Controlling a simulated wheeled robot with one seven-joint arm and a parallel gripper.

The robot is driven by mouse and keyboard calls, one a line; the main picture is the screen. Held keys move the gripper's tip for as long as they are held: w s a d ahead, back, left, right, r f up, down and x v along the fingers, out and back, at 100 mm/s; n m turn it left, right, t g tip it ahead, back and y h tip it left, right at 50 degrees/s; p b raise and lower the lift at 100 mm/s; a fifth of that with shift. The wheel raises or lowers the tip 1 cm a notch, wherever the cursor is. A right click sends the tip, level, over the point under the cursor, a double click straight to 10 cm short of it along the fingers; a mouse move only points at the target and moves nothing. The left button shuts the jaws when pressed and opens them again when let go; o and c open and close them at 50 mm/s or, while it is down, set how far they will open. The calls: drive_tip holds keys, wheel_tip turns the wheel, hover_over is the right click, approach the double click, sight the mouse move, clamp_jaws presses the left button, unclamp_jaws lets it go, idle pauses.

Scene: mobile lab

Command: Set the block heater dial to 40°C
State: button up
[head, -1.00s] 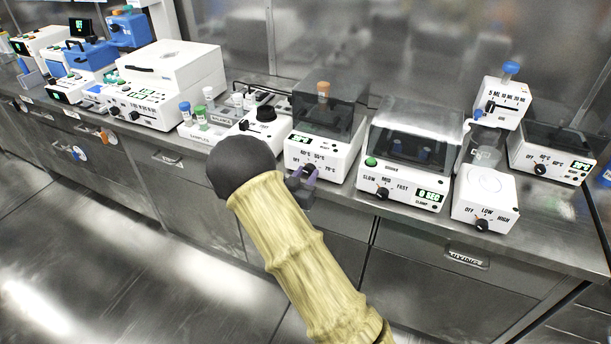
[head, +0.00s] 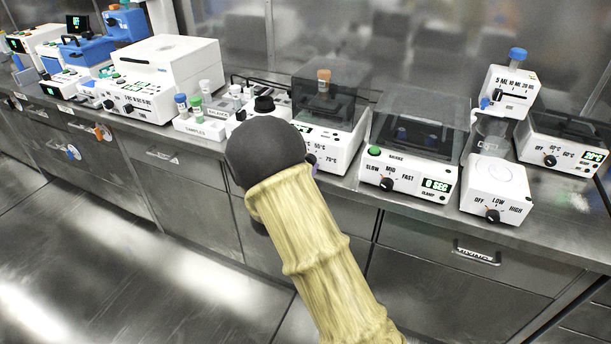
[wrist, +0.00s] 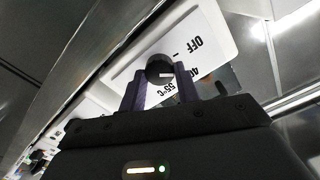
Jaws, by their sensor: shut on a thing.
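The block heater (head: 343,139) is a white box with a smoky clear cover and an orange-capped tube inside, in the middle of the bench. Its front is partly hidden behind my arm in the head view. In the wrist view its white panel (wrist: 215,28) shows OFF, a partly hidden 40 and 55°C. The dark round dial (wrist: 159,65) has a short white mark; I cannot tell exactly which label it points at. My gripper (wrist: 160,73) is shut on the dial, with one purple finger on each side. In the head view only a bit of finger shows.
A white shaker (head: 408,178) stands right of the heater, with a stirrer (head: 497,187) beyond it. A sample rack (head: 200,128) and a black-knobbed device stand to the left. The floor in front of the drawers is clear.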

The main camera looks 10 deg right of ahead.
drive_tip(key=shift+f+m+b, duration=0.1)
drive_tip(key=shift+m+b, duration=2.3)
drive_tip(key=shift+b, duration=0.3)
drive_tip(key=o, duration=1)
drive_tip(key=shift+s, duration=0.1)
drive_tip(key=p+v, duration=0.1)
drive_tip(key=v, duration=1.6)
drive_tip(key=shift+s+a, duration=0.1)
